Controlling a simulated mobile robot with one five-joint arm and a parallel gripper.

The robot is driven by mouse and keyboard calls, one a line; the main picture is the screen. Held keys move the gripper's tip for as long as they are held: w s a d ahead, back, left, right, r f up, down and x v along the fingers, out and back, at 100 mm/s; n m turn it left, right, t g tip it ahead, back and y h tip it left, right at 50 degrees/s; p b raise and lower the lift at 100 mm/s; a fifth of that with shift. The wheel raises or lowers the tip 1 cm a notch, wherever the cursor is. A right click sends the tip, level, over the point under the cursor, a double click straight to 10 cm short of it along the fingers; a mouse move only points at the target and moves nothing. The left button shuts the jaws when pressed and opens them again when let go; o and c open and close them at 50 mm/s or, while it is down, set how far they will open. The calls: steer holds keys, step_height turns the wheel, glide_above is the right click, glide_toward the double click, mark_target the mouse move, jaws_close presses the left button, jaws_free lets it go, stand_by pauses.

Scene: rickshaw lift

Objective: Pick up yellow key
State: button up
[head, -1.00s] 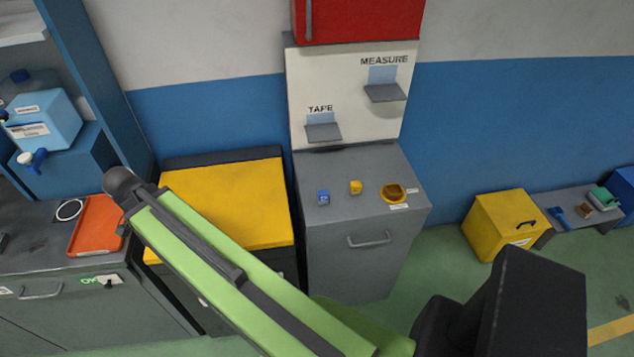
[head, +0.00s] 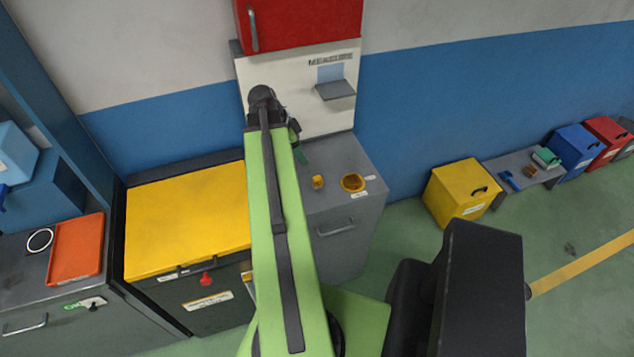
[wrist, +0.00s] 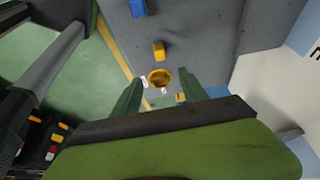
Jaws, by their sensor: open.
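A small yellow block (head: 318,181), the only small yellow piece I see that could be the key, stands on the grey cabinet top (head: 345,155). It also shows in the wrist view (wrist: 158,50). I cannot make out a key shape. My gripper (head: 300,148) is at the end of the raised green arm, in front of the white panel and up and left of the block. In the wrist view its two green fingers (wrist: 159,76) are apart with nothing held between them. The block appears beyond the fingertips, not touched.
An orange-yellow round dish (head: 353,183) sits right of the block. A blue block (wrist: 138,8) is nearby; my arm hides it in the head view. A grey shelf (head: 335,90) juts from the panel. A yellow-lidded chest (head: 185,220) stands left.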

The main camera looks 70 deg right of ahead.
steer(key=b, duration=1)
glide_toward(317, 178)
steer(key=x, duration=0.5)
steer(key=shift+s+d+f, duration=0.1)
steer(key=shift+s+f, duration=0.05)
steer(key=shift+f, duration=0.15)
steer(key=b+x, duration=0.4)
steer(key=b, duration=0.1)
steer(key=shift+f, duration=0.65)
steer(key=shift+r, duration=0.2)
jaws_close()
